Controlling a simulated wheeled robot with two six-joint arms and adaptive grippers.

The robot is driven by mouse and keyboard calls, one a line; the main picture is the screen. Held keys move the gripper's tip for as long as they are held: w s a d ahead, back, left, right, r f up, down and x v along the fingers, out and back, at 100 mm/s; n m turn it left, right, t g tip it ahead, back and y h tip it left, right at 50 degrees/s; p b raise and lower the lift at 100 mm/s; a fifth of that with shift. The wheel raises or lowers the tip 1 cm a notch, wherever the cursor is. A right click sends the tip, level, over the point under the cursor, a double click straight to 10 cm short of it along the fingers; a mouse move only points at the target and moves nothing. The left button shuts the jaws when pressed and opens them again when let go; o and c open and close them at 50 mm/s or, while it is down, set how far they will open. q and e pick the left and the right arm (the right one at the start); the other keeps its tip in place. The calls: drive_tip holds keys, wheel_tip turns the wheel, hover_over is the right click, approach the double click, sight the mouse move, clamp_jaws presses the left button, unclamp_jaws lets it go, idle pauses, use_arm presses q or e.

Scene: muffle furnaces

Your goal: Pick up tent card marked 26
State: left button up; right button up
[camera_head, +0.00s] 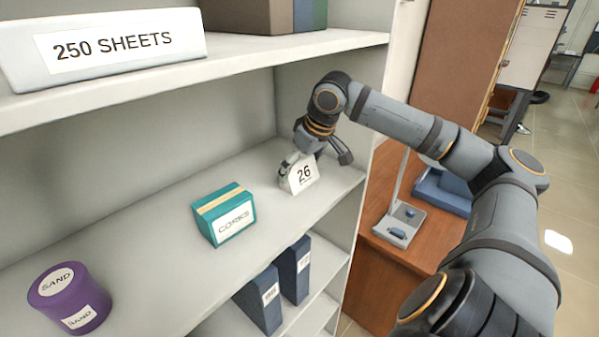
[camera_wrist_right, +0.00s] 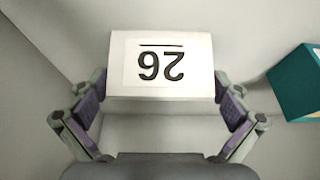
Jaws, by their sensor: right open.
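The tent card marked 26 (camera_head: 299,176) is white and stands upright on the middle shelf, near its right end. In the right wrist view the card (camera_wrist_right: 161,64) shows upside down, ahead of and partly between the fingers. In the wrist view the right gripper (camera_wrist_right: 161,105) is open, one finger on each side of the card's near edge. I cannot tell whether either finger touches it. My left gripper is not in view.
A teal box marked CORKS (camera_head: 224,214) stands left of the card on the shelf (camera_head: 150,215). A purple SAND tub (camera_head: 69,299) is farther left. The upper shelf (camera_head: 250,47) overhangs. Blue binders (camera_head: 262,300) stand below. A wooden table (camera_head: 375,262) is at right.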

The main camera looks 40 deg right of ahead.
drive_tip(key=shift+s, duration=0.1)
drive_tip(key=c, duration=0.8)
drive_tip(key=shift+r, duration=0.15)
